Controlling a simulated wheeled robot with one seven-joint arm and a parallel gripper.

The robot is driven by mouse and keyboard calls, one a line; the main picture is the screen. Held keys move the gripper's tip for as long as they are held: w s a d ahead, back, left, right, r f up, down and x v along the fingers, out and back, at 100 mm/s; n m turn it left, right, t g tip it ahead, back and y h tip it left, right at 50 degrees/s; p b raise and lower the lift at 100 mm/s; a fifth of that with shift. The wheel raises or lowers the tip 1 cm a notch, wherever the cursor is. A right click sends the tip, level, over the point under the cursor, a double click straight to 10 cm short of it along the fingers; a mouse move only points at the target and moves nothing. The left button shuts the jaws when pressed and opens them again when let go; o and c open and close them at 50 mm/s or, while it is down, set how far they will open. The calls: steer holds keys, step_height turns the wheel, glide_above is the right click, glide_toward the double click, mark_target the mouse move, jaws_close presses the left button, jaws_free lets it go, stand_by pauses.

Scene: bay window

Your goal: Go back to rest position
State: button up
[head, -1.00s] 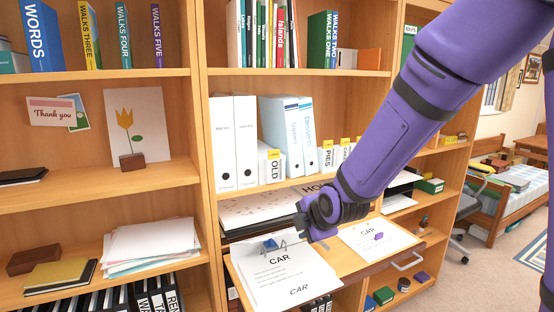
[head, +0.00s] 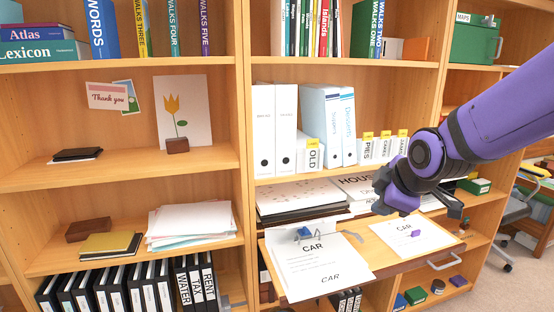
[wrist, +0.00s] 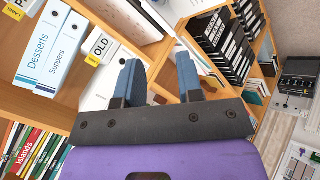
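My gripper is raised in front of the bookcase. In the wrist view its two blue-grey fingers (wrist: 158,82) stand apart with nothing between them. In the head view my purple arm comes in from the right and its wrist sits above the pull-out shelf (head: 385,262); the fingertips are hidden there. Papers marked CAR (head: 318,262) lie on the left of that shelf, with a small blue object and a grey clip-like piece (head: 305,235) on them. Another CAR sheet (head: 412,232) with a small purple object lies on the right.
White binders (head: 275,130) and blue-and-white binders stand on the shelf behind. A stack of papers (head: 188,222) and dark folders fill the left shelves. A green box (head: 476,40) is upper right. A chair (head: 515,207) stands right, with carpet in front.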

steer(key=s+d+r+m+g, duration=0.1)
steer(key=s+d+r+m, duration=0.1)
steer(key=s+m, duration=0.2)
steer(key=s+d+r+m+h, duration=0.1)
steer(key=s+d+r+m, duration=0.2)
steer(key=s, duration=0.7)
steer(key=s+d+r+m+g, duration=0.1)
steer(key=s+d+r+m, duration=0.1)
steer(key=s+m, duration=0.4)
steer(key=shift+s+d+r+m+g+h, duration=0.3)
steer(key=shift+s+d+m, duration=0.1)
steer(key=shift+d+m, duration=0.15)
